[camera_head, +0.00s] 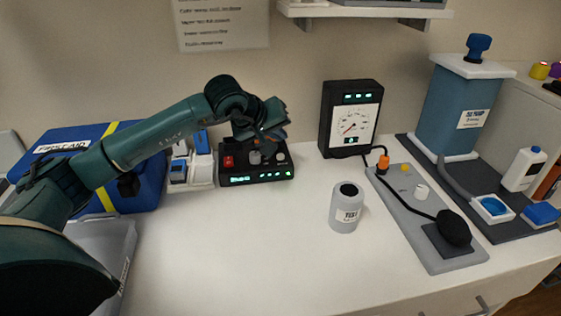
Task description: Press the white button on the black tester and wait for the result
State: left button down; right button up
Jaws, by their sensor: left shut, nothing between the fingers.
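The black tester (240,180) is a low box at the back of the white counter, with a green lit display and small green lights along its front. A red button (228,162) shows on its left top. A pale grey-white round piece (255,157) shows near its middle; I cannot tell if it is the white button. My left gripper (263,140) is shut and empty, pointing down just over the tester. It hides part of the tester's top, and contact is unclear. My right gripper is out of view.
A blue first aid case (150,185) stands left, beside a white holder (202,171). The front middle counter is clear.

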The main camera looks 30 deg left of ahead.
aim_at(280, 156)
pick_arm(q)
jog(key=shift+f+b, duration=0.45)
jog(key=shift+f, duration=0.75)
jog(key=shift+f+b, duration=0.1)
jog(key=shift+b, duration=0.2)
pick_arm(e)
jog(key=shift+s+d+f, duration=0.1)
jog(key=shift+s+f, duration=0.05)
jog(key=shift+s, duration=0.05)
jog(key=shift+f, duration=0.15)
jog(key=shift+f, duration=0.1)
pick_arm(q)
jog(key=shift+f+b, duration=0.35)
jog(key=shift+b, duration=0.1)
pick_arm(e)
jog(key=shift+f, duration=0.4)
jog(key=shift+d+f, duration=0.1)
